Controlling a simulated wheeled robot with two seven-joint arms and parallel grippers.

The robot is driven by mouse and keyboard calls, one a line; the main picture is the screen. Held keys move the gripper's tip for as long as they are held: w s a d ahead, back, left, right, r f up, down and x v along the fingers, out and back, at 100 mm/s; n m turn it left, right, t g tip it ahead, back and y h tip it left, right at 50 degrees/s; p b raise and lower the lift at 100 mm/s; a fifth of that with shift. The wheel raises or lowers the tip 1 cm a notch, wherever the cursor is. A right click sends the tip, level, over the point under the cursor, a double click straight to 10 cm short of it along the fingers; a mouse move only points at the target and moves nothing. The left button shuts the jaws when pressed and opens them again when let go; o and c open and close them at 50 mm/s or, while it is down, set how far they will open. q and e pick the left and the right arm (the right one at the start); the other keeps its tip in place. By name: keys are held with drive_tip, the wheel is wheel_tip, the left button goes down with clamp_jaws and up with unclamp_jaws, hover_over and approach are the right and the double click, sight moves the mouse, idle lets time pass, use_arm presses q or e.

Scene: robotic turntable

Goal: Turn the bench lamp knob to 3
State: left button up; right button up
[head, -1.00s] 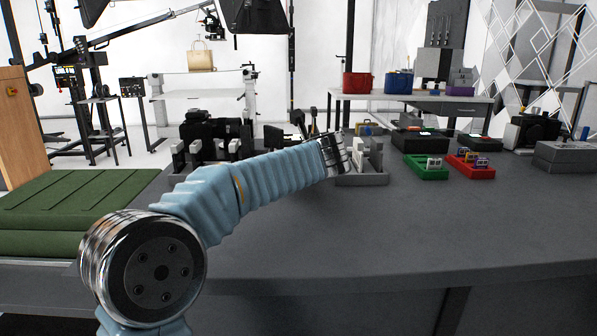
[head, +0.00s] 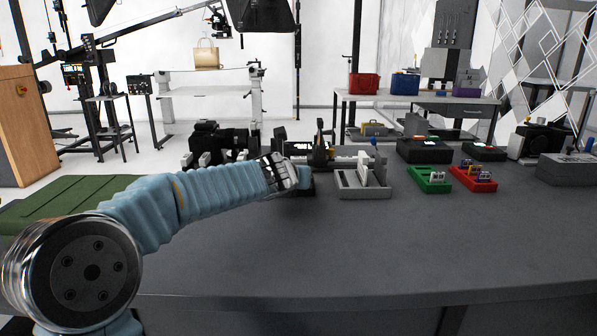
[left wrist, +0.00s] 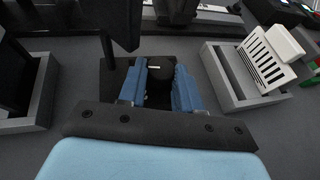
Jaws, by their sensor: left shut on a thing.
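The bench lamp knob (left wrist: 160,72) is a dark round knob with a small white mark, on a dark box (left wrist: 113,82) on the bench. My left gripper (left wrist: 160,80) has its two blue fingers on either side of the knob and is shut on it. In the head view my left gripper (head: 304,175) shows only in part beyond my wrist, over the dark box, and the knob is hidden there. The number the mark points to cannot be read. My right gripper is in neither view.
A grey tray with upright white plates (head: 365,192) stands just right of the gripper. Green (head: 428,187) and red (head: 470,187) trays sit farther right. Dark equipment (head: 220,142) stands behind my arm. The front of the grey bench (head: 400,245) is clear.

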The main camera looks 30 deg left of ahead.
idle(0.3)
use_arm(q)
drive_tip(key=o, duration=1)
drive_tip(key=shift+o, duration=0.2)
drive_tip(key=v, duration=1.3)
drive_tip(key=shift+s+d, duration=0.2)
drive_tip(key=shift+s, duration=0.15)
drive_tip(key=shift+r, duration=0.1)
